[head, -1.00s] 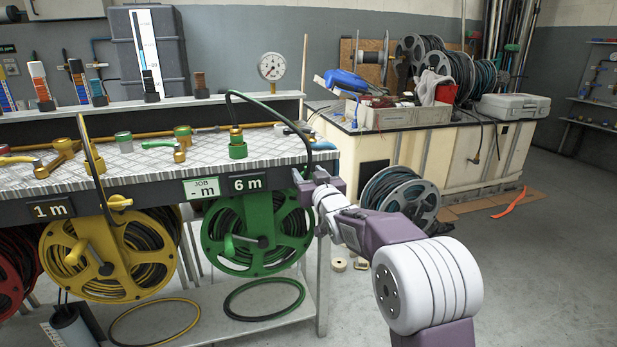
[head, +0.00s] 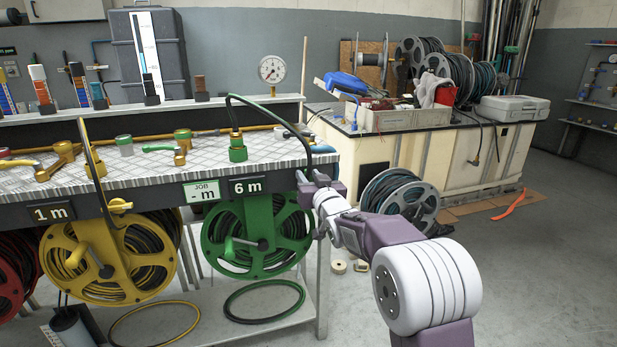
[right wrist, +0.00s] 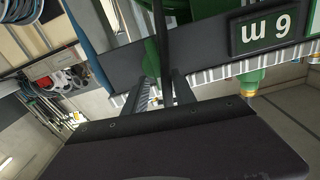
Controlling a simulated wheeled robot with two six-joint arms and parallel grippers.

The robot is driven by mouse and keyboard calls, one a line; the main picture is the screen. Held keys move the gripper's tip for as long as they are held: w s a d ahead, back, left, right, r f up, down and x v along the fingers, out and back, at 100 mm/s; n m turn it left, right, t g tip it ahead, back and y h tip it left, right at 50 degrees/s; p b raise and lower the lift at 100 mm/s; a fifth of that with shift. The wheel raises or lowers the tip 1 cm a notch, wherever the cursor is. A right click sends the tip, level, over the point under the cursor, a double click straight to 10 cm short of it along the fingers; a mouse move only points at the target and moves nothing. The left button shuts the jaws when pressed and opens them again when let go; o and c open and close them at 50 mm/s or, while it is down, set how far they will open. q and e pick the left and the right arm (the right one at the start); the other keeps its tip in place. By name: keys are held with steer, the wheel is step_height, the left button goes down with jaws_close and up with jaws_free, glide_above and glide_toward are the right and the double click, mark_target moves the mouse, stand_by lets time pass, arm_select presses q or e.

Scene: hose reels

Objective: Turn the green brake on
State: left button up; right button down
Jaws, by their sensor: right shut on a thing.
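The green reel (head: 258,234) hangs under the bench below the "6 m" display (head: 247,185), with its crank handle (head: 240,243) at the front. In the right wrist view a narrow green piece (right wrist: 152,58) stands at the fingers of my right gripper (right wrist: 160,90). These fingers are close together and shut on it. The brake's exact angle is hard to tell. My left gripper is out of view.
The bench top (head: 215,155) carries valves and fittings. A black hose (head: 285,108) arches from the green fitting (head: 237,148) down near my right gripper. A yellow reel (head: 108,260) with a yellow knob (head: 120,205) hangs to the left. Open floor (head: 530,270) lies to the right.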

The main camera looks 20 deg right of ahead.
steer(key=m, duration=0.1)
steer(key=m+p, duration=0.1)
steer(key=shift+d+m+p, duration=0.25)
steer(key=shift+m+p, duration=0.05)
steer(key=shift+d+f+m+p, duration=0.35)
steer(key=shift+m+p, duration=0.7)
steer(key=shift+m, duration=1.35)
steer(key=shift+d+f+m+p, duration=0.15)
steer(key=shift+f+m+p, duration=0.65)
steer(key=shift+m, duration=1.6)
steer(key=shift+d+f+m+p, duration=0.25)
steer(key=shift+m+p, duration=1.05)
steer(key=shift+m, duration=1.1)
steer(key=c, duration=1.1)
jaws_free()
steer(key=shift+c, duration=0.2)
steer(key=shift+o, duration=0.3)
steer(key=shift+r, duration=0.1)
